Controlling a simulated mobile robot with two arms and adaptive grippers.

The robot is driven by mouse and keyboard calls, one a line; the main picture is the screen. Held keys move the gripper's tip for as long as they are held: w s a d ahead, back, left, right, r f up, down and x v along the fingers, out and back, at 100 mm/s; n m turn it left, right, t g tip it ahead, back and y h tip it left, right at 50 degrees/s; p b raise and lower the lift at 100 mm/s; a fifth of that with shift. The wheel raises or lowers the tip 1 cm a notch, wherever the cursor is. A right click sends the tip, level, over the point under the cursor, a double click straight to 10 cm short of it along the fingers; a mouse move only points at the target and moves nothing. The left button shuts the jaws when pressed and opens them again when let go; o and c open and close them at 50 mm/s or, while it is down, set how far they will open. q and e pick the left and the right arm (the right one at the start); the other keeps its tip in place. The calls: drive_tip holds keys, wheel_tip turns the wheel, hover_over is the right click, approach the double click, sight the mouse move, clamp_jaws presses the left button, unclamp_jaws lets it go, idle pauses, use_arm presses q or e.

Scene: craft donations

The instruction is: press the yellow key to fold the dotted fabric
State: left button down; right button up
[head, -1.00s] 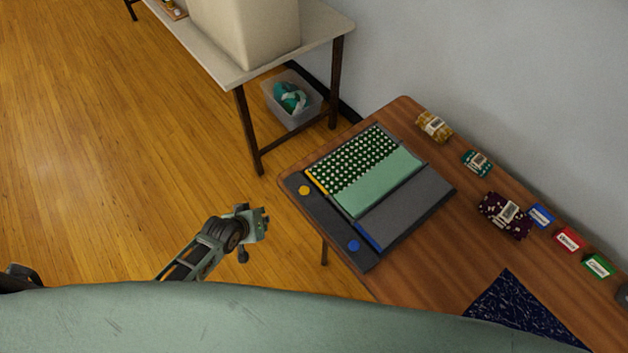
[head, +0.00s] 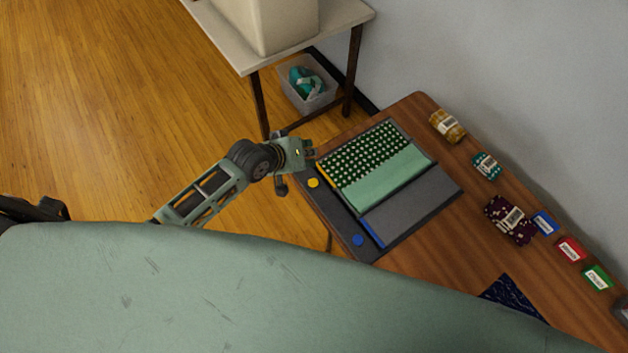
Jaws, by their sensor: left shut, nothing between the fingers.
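The dotted fabric (head: 366,152), dark green with white dots, lies on the far part of a grey folding board (head: 415,205). Its near part shows a plain light green side (head: 384,182). The yellow key (head: 313,183) is a round button on the board's dark left strip. A blue key (head: 358,240) sits lower on the same strip. My left gripper (head: 310,152) is shut and empty, just above and left of the yellow key in the head view, apart from it in the picture. Its height over the board is hard to tell. My right gripper is not in view.
Rolled fabric bundles, yellow (head: 447,125), teal (head: 487,166) and dark purple (head: 510,220), lie along the wooden table's (head: 440,250) wall side, with blue, red and green labels. A dark blue cloth (head: 513,296) lies at the near edge. A clear bin (head: 308,84) stands under another table.

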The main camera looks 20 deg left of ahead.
use_arm(q)
drive_tip(key=shift+f, duration=0.1)
drive_tip(key=b, duration=0.8)
hover_over(313, 183)
drive_tip(key=w+a, duration=0.2)
drive_tip(key=f, duration=0.8)
drive_tip(key=shift+s+d, duration=0.25)
drive_tip(key=shift+f, duration=0.35)
drive_tip(key=shift+f, duration=0.4)
